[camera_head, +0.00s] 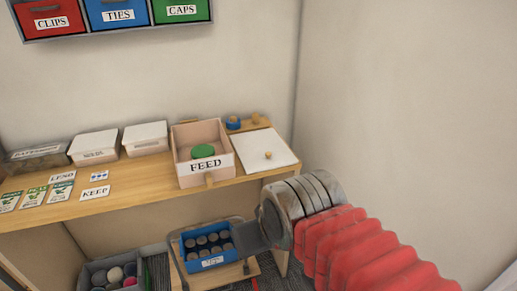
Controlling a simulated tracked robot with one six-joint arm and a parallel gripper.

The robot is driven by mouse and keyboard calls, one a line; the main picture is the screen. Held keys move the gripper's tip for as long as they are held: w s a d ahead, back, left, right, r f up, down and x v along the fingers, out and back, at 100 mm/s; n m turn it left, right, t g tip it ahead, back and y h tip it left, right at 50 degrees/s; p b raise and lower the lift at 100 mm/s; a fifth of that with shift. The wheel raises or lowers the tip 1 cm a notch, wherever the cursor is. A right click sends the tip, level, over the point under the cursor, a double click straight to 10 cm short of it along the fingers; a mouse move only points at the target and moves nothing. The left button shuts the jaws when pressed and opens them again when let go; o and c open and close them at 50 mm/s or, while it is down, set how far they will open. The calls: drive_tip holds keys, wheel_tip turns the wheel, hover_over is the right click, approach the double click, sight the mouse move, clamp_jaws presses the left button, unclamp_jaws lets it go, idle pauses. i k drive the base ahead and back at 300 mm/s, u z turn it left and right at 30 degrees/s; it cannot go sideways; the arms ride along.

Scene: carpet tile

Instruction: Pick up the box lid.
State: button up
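A flat white lid (262,145) with a small round wooden knob (268,155) lies on the wooden shelf, just right of the box labelled FEED (188,137). The FEED box is open at the top and has a green round thing (203,151) inside. My gripper (250,238) is in front of and below the shelf edge, apart from the lid. Its dark flat end points left, beside the blue crate. Its fingers cannot be told apart, and I see nothing held in it.
A blue crate (213,262) of round jars stands below the shelf. A grey bin (97,275) is at lower left. White-lidded boxes (145,138), seed packets and cards (96,193) sit on the shelf's left. Labelled drawers (117,14) hang above. A wall closes the right side.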

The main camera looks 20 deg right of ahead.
sight(263, 150)
drive_tip(key=u, duration=0.05)
drive_tip(key=i, duration=0.95)
drive_tip(key=z, duration=0.1)
